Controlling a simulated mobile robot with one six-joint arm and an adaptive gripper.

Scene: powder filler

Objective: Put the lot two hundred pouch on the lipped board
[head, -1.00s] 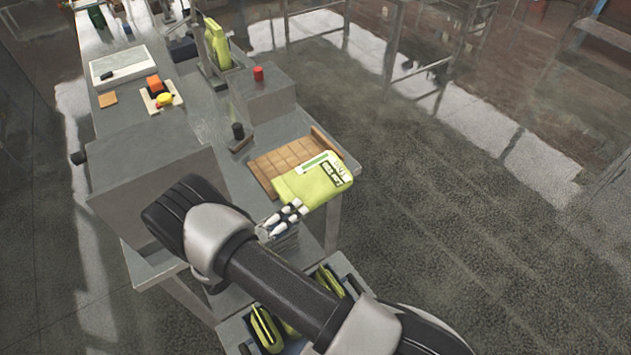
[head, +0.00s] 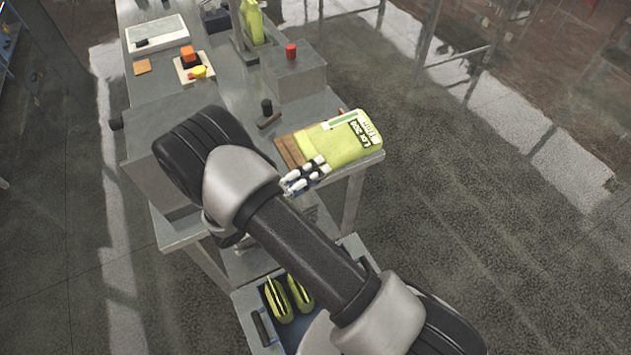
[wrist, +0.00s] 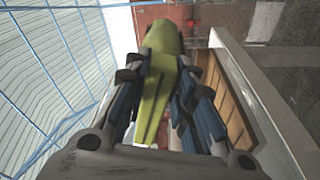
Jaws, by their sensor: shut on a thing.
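The yellow-green pouch (head: 345,142), with a label reading Lot 200, lies roughly flat over the wooden lipped board (head: 288,152) at the table's near right corner. It hides most of the board. My gripper (head: 308,177) is shut on the near end of the pouch. In the wrist view the pouch (wrist: 163,80) is clamped between both fingers, and the slatted board (wrist: 225,100) shows to its right. I cannot tell whether the pouch touches the board or hangs just above it.
A grey box with a red button (head: 291,51) stands behind the board. A dark-handled tool (head: 267,112) is left of it. Other green pouches (head: 287,297) sit in a lower tray. A large grey block (head: 165,150) stands at left beside my arm.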

